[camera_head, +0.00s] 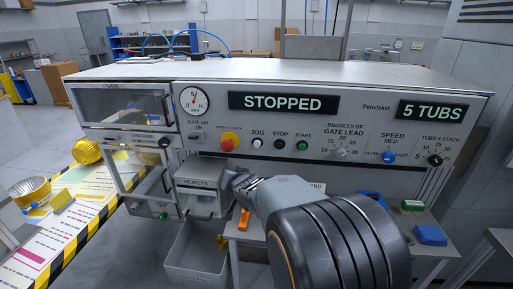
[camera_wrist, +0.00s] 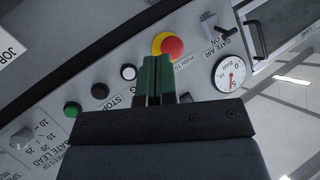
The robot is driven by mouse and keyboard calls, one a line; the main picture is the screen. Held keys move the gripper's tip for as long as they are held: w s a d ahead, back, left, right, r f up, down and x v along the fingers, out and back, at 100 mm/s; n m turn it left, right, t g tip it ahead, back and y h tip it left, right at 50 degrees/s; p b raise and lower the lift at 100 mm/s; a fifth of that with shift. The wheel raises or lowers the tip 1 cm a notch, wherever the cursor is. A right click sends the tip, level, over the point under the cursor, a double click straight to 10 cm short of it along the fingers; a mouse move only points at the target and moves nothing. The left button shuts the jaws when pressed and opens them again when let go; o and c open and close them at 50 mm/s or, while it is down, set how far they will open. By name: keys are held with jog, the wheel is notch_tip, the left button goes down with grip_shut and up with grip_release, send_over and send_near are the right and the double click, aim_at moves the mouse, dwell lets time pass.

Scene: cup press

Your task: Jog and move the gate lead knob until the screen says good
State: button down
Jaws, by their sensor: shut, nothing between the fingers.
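The screen (camera_head: 283,103) reads STOPPED. The gate lead knob (camera_head: 341,153) is a grey dial on the panel; its exact setting is too small to tell. It also shows in the wrist view (camera_wrist: 22,138) at the lower left. The white jog button (camera_head: 256,142) sits left of the black stop button (camera_head: 279,144) and the green start button (camera_head: 302,145). My gripper (camera_wrist: 157,62) has its green fingers together and empty, between the white jog button (camera_wrist: 128,72) and the red push button (camera_wrist: 172,47) in the wrist view. In the head view my wrist hides the fingertips.
A gauge (camera_head: 193,101), a blue speed knob (camera_head: 389,157), a black stack knob (camera_head: 434,160) and a 5 TUBS display (camera_head: 433,110) share the panel. The rejects box (camera_head: 200,184) is below left, above a grey bin (camera_head: 195,250). A striped-edge table (camera_head: 75,245) stands left.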

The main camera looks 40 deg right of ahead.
aim_at(257, 144)
jog(key=w+d+m+t+y, duration=0.2)
jog(key=d+m+t+y, duration=0.1)
jog(key=d+t, duration=0.5)
jog(key=shift+w+d+m+y+b, duration=0.2)
jog(key=shift+d+m+y+b, duration=0.2)
jog(key=shift+m, duration=0.1)
jog(key=shift+w+d, duration=2.95)
jog(key=shift+w, duration=0.25)
jog(key=shift+w+d, duration=0.15)
jog(key=shift+w+d, duration=0.15)
